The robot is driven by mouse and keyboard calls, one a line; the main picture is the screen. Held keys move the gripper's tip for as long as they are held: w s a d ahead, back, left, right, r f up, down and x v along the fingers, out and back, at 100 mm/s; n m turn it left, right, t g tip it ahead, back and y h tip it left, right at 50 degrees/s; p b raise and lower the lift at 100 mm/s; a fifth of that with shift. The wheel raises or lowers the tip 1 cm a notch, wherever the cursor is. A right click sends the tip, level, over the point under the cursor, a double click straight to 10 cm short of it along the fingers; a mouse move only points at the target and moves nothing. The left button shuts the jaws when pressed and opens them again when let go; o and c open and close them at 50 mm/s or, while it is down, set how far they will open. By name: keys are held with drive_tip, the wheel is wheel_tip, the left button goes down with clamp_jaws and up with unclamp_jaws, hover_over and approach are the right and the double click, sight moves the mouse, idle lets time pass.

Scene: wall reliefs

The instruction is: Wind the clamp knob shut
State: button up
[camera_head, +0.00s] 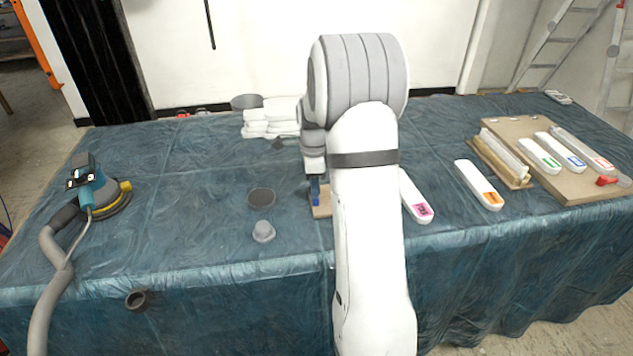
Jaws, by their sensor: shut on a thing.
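My gripper (314,180) points down at the middle of the table, left of my white arm. It is shut on what appears to be the clamp knob, which is mostly hidden by the fingers and the arm. A blue clamp part (316,191) shows right at the fingertips. It stands on a small wooden board (321,208), whose right side is hidden behind my arm. How far the clamp is closed cannot be seen.
A dark disc (261,198) and a grey knob-like piece (263,232) lie left of the board. White relief pieces (478,184) lie right of my arm. A sander (95,190) is at far left, folded white cloths (270,118) behind. A tan board (560,185) is at right.

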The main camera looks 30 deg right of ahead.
drive_tip(key=shift+s+f+m, duration=0.1)
drive_tip(key=shift+s+m, duration=0.05)
drive_tip(key=shift+m, duration=0.15)
drive_tip(key=o, duration=1)
wheel_tip(320, 180, up, 8)
drive_tip(key=shift+f, duration=0.1)
idle(0.5)
